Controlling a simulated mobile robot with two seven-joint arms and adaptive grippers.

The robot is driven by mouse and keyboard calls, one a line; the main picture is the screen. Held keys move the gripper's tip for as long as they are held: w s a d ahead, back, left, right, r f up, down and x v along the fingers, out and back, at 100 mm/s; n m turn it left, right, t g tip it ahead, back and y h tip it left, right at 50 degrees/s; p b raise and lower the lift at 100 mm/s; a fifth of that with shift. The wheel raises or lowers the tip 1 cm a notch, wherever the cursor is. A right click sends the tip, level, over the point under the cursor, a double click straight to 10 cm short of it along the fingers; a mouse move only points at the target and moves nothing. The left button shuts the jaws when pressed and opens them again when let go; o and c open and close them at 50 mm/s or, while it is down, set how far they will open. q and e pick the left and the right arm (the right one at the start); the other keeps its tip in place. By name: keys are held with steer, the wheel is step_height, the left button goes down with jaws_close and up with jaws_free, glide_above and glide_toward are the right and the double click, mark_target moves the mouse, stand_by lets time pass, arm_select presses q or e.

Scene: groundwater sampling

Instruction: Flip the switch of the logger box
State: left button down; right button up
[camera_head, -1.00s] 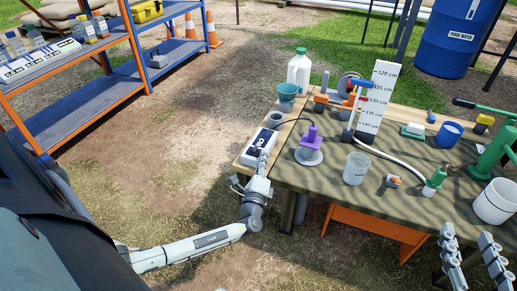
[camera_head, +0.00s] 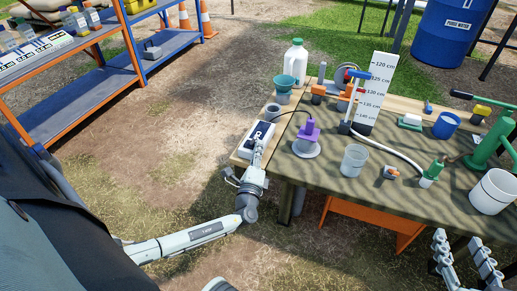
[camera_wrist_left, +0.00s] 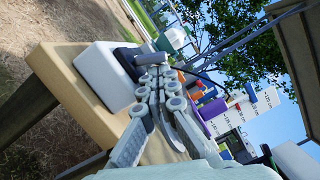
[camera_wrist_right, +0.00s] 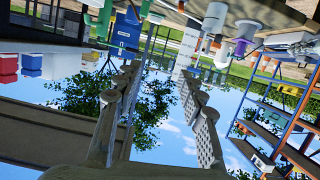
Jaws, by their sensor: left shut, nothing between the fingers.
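The logger box (camera_head: 251,139) is a white box with a dark top panel, on the wooden strip at the table's left end. In the left wrist view the white box (camera_wrist_left: 100,72) carries a dark panel with a grey knob-like piece (camera_wrist_left: 147,48), perhaps the switch. My left gripper (camera_head: 258,146) is shut and empty, its fingertips at the panel's near edge. In the left wrist view the tips (camera_wrist_left: 158,72) appear close beside the grey piece; contact cannot be told. My right gripper (camera_head: 461,250) is open and empty in front of the table; it also shows in the right wrist view (camera_wrist_right: 160,75).
A purple device (camera_head: 309,132) with a dark cable stands right of the box. A teal funnel (camera_head: 283,83) and a white jug (camera_head: 295,63) stand behind it. A clear beaker (camera_head: 353,161) and a white bucket (camera_head: 493,192) are further right. A shelf (camera_head: 85,95) stands left.

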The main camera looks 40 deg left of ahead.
arm_select(q)
steer(key=shift+a+r+n+b, duration=0.15)
steer(key=shift+n+b, duration=0.15)
steer(key=shift+n, duration=0.2)
steer(key=n, duration=0.1)
steer(key=n+g+b, duration=0.1)
steer(key=shift+s+a+r+n+b, duration=0.1)
steer(key=shift+a+r+n+b, duration=0.1)
steer(key=shift+r+n+b, duration=0.1)
steer(key=shift+a+r+n+h+b, duration=0.15)
steer(key=shift+n+b, duration=0.15)
steer(key=shift+n, duration=0.3)
steer(key=shift+a+r+n+h+b, duration=0.15)
steer(key=shift+n+b, duration=0.15)
steer(key=shift+n, duration=0.3)
steer(key=shift+a+r+n, duration=0.15)
steer(key=shift+n, duration=0.35)
arm_select(e)
steer(key=s+a+r+t+y, duration=0.1)
steer(key=a+r+t+y, duration=0.1)
steer(key=r+t, duration=0.2)
steer(key=s+a+r+t+y, duration=0.1)
steer(key=a+r+t+y, duration=0.1)
steer(key=r, duration=0.9)
steer(key=shift+a+t, duration=0.45)
steer(key=shift+t, duration=0.75)
steer(key=shift+d, duration=0.1)
